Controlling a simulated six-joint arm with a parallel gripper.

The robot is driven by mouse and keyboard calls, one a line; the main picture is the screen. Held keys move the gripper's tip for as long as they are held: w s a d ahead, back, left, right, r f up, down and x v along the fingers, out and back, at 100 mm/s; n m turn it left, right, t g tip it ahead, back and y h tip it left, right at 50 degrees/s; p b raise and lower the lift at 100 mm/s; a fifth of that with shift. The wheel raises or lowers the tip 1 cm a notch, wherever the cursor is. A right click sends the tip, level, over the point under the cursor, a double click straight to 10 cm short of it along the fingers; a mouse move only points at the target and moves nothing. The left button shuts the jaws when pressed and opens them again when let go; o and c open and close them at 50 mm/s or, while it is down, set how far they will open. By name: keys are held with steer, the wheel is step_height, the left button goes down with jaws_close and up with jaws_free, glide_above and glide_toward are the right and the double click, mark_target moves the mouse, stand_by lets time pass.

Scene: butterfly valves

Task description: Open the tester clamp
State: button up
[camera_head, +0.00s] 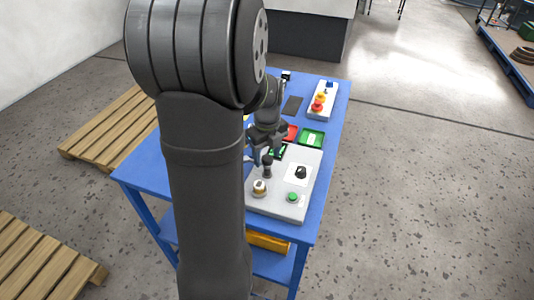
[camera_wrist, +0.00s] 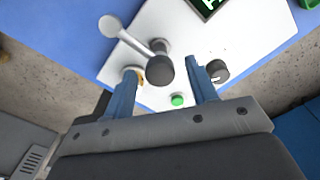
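The tester (camera_head: 269,203) is a light grey panel on the blue table; it also shows in the wrist view (camera_wrist: 176,22). Its clamp handle ends in a black ball knob (camera_wrist: 160,70), which is near the panel's middle in the head view (camera_head: 267,161). A grey clamp arm with a round end (camera_wrist: 111,27) reaches to the upper left. My gripper (camera_wrist: 164,67) is open, with its blue fingers either side of the knob. Whether they touch it is unclear. A brass-coloured fitting (camera_head: 259,187) sits on the panel, mostly hidden by the left finger in the wrist view.
A green button (camera_head: 292,197) and a black rotary knob (camera_head: 301,172) are on the panel's right side. A control box (camera_head: 322,101) with red and yellow buttons stands farther back. My arm hides the table's left part.

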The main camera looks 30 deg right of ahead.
mark_target(267, 157)
steer(key=shift+r, duration=0.1)
step_height(267, 157, up, 17)
steer(key=shift+r, duration=0.15)
stand_by(0.4)
stand_by(0.5)
step_height(267, 157, down, 18)
steer(key=shift+r, duration=0.25)
steer(key=shift+r, duration=0.1)
stand_by(0.4)
